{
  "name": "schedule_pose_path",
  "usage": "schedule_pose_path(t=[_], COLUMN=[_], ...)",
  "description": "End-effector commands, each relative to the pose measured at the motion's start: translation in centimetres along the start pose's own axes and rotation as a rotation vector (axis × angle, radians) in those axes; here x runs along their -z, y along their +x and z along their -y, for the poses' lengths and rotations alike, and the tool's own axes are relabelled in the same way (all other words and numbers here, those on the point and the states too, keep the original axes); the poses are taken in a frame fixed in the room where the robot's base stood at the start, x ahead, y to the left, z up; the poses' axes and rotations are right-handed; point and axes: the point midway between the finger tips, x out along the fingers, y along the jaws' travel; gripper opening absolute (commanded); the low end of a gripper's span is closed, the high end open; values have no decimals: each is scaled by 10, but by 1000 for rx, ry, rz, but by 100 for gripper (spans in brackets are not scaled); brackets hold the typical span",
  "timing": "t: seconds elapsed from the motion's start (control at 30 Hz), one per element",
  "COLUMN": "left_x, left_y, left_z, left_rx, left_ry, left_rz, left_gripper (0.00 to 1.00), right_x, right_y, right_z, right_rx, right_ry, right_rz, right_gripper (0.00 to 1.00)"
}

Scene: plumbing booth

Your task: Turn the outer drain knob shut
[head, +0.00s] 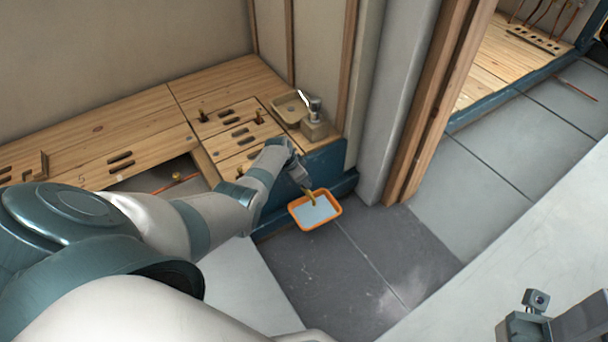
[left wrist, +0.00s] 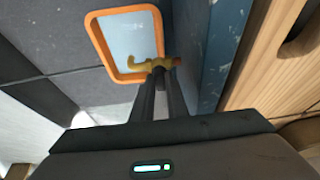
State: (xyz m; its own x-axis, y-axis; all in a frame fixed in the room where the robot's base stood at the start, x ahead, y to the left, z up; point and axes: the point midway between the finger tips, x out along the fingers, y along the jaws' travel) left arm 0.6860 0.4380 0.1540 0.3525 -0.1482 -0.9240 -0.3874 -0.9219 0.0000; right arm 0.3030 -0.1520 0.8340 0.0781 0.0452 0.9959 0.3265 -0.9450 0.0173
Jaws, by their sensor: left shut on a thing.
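The outer drain knob is part of a small yellow brass tap (left wrist: 154,64), which sticks out beside the blue panel (left wrist: 222,55). In the left wrist view both fingers of my left gripper (left wrist: 158,72) meet at the tap and are shut on it. The fingertips hide part of the knob, so its exact angle is unclear. In the head view the tap (head: 313,201) shows just past my left gripper (head: 305,187), low beside the blue panel (head: 325,165). My right gripper's jaws do not show.
An orange tray (head: 293,213) with a pale blue inside lies on the grey floor under the tap; it also shows in the left wrist view (left wrist: 100,40). A wooden platform (head: 130,137) with slots is above the panel. A wooden post (head: 432,100) stands to the right.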

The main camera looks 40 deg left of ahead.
Motion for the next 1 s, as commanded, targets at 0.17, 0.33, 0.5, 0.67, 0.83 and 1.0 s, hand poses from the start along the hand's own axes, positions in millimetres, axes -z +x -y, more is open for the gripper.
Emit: schedule_pose_path(t=[0.17,0.33,0.5,0.67,0.83,1.0], left_x=[0,1,1,1,1,1], left_y=[0,-1,-1,0,-1,-8], left_z=[1,1,1,1,0,0], left_rx=[-2,-2,-1,-2,-3,-3], left_ry=[11,11,11,10,9,10], left_rz=[-1,-1,-1,-1,-1,0], left_gripper=[0,0,32,32,32,32], right_x=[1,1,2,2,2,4], right_y=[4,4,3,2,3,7], right_z=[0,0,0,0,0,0], right_rx=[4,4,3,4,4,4], right_ry=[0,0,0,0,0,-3], right_rz=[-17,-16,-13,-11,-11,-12], right_gripper=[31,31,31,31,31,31])
